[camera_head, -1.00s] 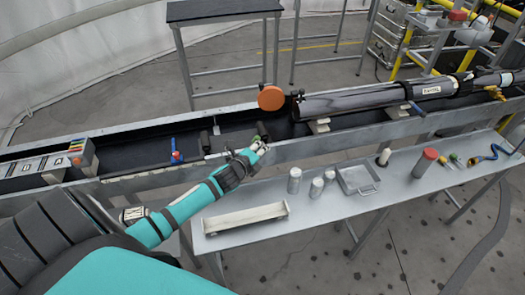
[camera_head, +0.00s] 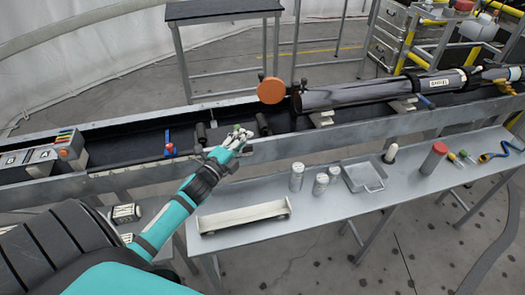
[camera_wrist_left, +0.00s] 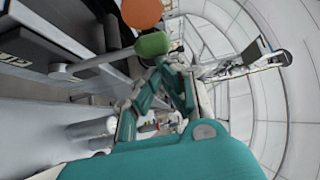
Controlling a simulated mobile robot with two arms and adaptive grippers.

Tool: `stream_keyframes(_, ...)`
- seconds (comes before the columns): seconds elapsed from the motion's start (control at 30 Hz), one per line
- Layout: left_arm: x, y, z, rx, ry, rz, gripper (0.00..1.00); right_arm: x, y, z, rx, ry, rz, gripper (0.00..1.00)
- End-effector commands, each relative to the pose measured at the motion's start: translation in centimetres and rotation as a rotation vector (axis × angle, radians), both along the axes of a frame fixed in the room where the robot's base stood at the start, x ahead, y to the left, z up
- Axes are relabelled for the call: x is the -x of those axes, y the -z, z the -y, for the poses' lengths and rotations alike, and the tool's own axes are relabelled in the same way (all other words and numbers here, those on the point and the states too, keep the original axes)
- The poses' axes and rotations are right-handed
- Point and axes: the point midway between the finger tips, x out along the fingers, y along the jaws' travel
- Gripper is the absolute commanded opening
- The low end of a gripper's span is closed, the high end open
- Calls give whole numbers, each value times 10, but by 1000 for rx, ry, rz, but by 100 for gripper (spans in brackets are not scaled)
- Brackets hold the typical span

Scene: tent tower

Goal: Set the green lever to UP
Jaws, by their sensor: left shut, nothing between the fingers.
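The green lever's rounded green knob (camera_wrist_left: 152,44) shows in the left wrist view at the end of a pale metal rod (camera_wrist_left: 95,63). In the head view a small bit of green (camera_head: 237,128) shows at my left gripper's tips, mostly hidden by the fingers. My left gripper (camera_head: 240,138) is at the near wall of the long trough, shut and empty. In the wrist view its fingers (camera_wrist_left: 165,68) lie just below and right of the knob. I cannot tell whether they touch it. My right gripper is not in view.
A red and blue lever (camera_head: 170,147) stands left of my gripper. An orange disc (camera_head: 271,90) and a dark tube (camera_head: 350,95) are to the right. A grey bench (camera_head: 330,215) in front holds a pale tray (camera_head: 243,217) and several cylinders.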

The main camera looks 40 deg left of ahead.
Motion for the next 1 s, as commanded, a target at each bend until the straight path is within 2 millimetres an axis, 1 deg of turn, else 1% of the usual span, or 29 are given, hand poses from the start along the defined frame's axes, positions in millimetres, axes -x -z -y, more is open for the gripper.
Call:
stream_keyframes(0.03, 4, 10, -4, 33, -3, 36, 0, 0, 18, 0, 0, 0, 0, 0)
stream_keyframes(0.1, 9, 9, -8, 77, -4, 86, 0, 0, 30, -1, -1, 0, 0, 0)
stream_keyframes(0.3, 23, 9, -20, 193, -2, 225, 0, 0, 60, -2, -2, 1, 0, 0)
stream_keyframes(0.5, 34, 11, -29, 290, -2, 337, 0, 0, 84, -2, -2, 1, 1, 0)
stream_keyframes(0.7, 41, 12, -35, 356, -1, 414, 0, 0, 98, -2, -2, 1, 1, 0)
stream_keyframes(1.0, 45, 12, -39, 399, 0, 465, 0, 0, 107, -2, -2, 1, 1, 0)
